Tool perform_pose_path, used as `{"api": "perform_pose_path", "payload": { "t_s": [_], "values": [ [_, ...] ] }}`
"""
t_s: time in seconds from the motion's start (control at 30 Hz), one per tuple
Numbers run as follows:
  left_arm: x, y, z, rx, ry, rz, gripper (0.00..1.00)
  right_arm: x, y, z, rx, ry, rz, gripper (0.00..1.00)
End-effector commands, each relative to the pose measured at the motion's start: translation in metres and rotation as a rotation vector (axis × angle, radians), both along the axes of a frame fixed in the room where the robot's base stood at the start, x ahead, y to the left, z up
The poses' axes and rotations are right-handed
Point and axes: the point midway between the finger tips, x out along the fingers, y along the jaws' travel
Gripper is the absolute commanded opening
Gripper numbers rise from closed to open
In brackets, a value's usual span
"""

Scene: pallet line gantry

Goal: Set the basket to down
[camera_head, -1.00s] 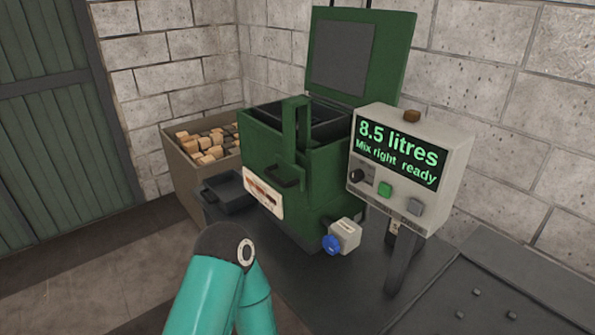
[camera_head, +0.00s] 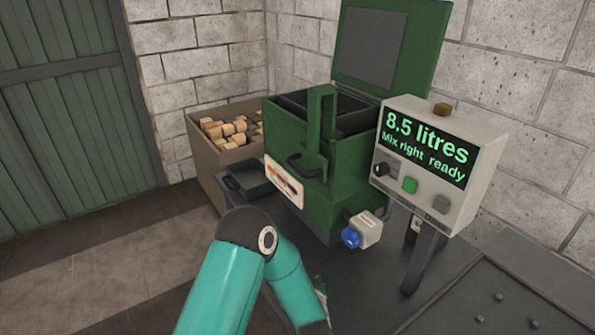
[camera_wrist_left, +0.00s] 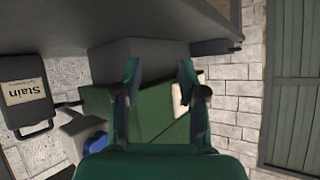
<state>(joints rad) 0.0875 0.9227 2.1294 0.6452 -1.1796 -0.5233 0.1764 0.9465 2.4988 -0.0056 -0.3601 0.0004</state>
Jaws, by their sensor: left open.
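The green tank (camera_head: 300,225) stands on a dark bench with its lid (camera_head: 390,45) open. A dark basket or liner (camera_head: 345,108) shows inside it; how high it sits I cannot tell. A green upright bracket (camera_head: 322,130) rises at the tank's front, beside a dark handle (camera_head: 305,168). The control box (camera_head: 460,195) reads "8.5 litres, Mix right ready" and has a black knob (camera_head: 383,170), a green button (camera_head: 409,185) and a grey button (camera_head: 441,203). My left gripper (camera_wrist_left: 160,75) is open and empty in the wrist view, with green surfaces behind it. My right gripper is out of view.
A blue-knobbed valve (camera_head: 351,237) juts from the tank's lower front. A dark tray (camera_head: 248,185) sits left of the tank, near a box of wooden blocks (camera_head: 205,165). A green door (camera_head: 75,95) stands at left.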

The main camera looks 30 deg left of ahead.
Motion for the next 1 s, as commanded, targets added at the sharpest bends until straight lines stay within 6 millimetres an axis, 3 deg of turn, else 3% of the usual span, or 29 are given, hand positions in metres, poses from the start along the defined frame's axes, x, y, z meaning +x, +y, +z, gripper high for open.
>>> {"api": "perform_pose_path", "payload": {
  "t_s": [0.03, 0.13, 0.2, 0.3, 0.43, 0.57, 0.77, 1.0],
  "values": [
    [0.029, 0.021, 0.046, 0.122, -0.133, 0.121, 0.41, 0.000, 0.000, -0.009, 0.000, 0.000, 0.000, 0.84],
    [0.044, 0.043, 0.142, 0.313, -0.328, 0.415, 0.41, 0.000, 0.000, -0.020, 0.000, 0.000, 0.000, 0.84],
    [0.038, 0.035, 0.195, 0.351, -0.420, 0.594, 0.41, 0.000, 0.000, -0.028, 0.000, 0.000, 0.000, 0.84],
    [0.031, 0.003, 0.244, 0.285, -0.526, 0.743, 0.41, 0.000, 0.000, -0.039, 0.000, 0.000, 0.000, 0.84],
    [0.038, -0.040, 0.272, 0.203, -0.600, 0.703, 0.41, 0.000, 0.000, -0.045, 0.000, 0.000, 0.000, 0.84],
    [0.040, -0.054, 0.279, 0.189, -0.614, 0.673, 0.41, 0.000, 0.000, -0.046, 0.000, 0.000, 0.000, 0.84],
    [0.048, -0.034, 0.280, 0.189, -0.615, 0.671, 0.41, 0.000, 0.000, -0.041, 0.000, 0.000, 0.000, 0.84],
    [0.067, 0.012, 0.280, 0.190, -0.615, 0.672, 0.41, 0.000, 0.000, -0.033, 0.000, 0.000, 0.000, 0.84]
  ]
}}
